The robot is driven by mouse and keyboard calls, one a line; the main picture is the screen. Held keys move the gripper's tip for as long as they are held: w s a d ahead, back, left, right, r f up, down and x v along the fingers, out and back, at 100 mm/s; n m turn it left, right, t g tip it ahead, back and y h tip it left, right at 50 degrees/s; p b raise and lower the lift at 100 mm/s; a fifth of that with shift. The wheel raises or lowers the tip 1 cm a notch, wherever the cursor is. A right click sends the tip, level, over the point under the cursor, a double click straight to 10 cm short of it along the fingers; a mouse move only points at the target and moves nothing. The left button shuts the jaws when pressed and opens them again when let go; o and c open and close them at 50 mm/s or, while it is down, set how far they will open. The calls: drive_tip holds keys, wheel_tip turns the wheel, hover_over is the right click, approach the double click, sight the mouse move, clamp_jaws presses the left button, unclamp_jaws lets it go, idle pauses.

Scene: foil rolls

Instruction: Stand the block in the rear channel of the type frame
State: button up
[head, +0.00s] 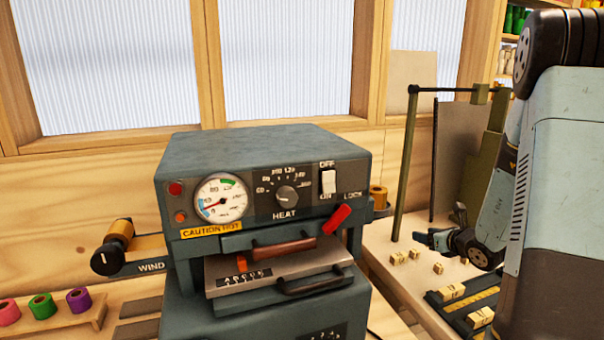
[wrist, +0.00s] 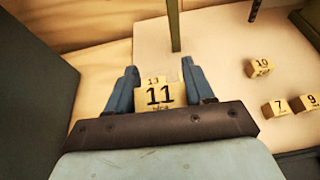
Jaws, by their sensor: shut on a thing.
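My gripper (wrist: 160,90) is shut on a pale wooden block marked 11 (wrist: 160,96), between its two blue-grey fingers in the wrist view. A smaller 13 shows just beyond it; I cannot tell whether that is a separate block. In the head view my gripper (head: 438,228) is over the pale bench, and the held block is not clear there. The dark type frame (head: 436,302) lies at lower right with a yellow strip and blocks (head: 480,317) on it. My arm hides its right part, and I cannot make out which channel is the rear.
Loose blocks marked 10 (wrist: 262,67), 7 (wrist: 275,108) and 9 (wrist: 305,102) lie on the bench, right of my gripper. An olive post (head: 405,165) stands behind. A heated press (head: 265,200) stands left of the bench. Bare bench top lies between post and blocks.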

drive_tip(key=w+a+f, duration=0.1)
drive_tip(key=w+a, duration=0.8)
drive_tip(key=a, duration=0.5)
drive_tip(key=shift+f, duration=0.35)
drive_tip(key=shift+d, duration=0.1)
drive_tip(key=s+d, duration=0.3)
drive_tip(key=d, duration=0.2)
drive_tip(key=s+d+r, duration=0.1)
drive_tip(key=s+d, duration=0.3)
drive_tip(key=d, duration=0.1)
drive_tip(key=s+d+r, duration=0.1)
drive_tip(key=s+d, duration=0.3)
drive_tip(key=d, duration=0.2)
drive_tip(key=shift+s, duration=0.1)
drive_tip(key=s+d, duration=0.3)
drive_tip(key=s, duration=0.5)
drive_tip(key=s+d+r, duration=0.1)
drive_tip(key=s+d, duration=0.3)
drive_tip(key=s, duration=0.3)
drive_tip(key=shift+s, duration=0.4)
drive_tip(key=shift+r, duration=0.1)
